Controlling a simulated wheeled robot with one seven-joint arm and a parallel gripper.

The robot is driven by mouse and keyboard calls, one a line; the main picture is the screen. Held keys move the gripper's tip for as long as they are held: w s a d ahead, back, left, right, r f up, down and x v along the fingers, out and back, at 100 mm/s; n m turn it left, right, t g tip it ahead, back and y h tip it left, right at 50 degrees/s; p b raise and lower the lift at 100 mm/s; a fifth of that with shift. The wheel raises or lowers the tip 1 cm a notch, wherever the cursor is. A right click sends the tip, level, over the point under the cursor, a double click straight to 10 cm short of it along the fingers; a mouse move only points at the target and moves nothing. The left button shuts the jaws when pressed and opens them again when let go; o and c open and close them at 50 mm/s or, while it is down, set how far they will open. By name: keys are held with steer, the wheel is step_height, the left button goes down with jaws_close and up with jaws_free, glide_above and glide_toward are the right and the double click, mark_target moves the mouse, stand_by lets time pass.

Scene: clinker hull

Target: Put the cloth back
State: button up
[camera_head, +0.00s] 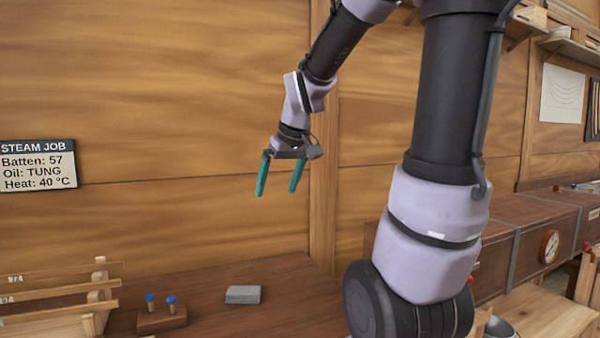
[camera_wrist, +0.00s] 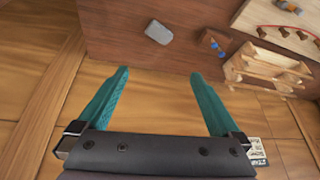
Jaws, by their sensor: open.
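A small grey flat piece, perhaps the folded cloth (camera_head: 243,294), lies on the brown bench top. It also shows in the wrist view (camera_wrist: 158,33), ahead of the fingertips. I cannot tell for sure that it is cloth. My gripper (camera_head: 278,191) has two teal fingers, spread apart and pointing down, with nothing between them. It hangs well above the bench, in front of the wooden wall. In the wrist view the open fingers (camera_wrist: 159,74) frame empty space.
A wooden block with two blue-topped pegs (camera_head: 162,317) stands left of the grey piece. A slatted wooden rack (camera_head: 60,305) is further left. A steam job sign (camera_head: 38,165) hangs on the wall. A long brown box with a dial (camera_head: 530,240) is at right. Bench around the grey piece is clear.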

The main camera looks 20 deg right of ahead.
steer(key=s+r+m+t, duration=0.1)
steer(key=s+r+m, duration=0.1)
steer(key=s, duration=0.4)
steer(key=s+r+m+t, duration=0.1)
steer(key=s+r+m, duration=0.1)
steer(key=s+m, duration=0.2)
steer(key=shift+s+r+y, duration=0.3)
steer(key=shift+s+r, duration=0.1)
steer(key=shift+s, duration=0.95)
steer(key=shift+d, duration=0.1)
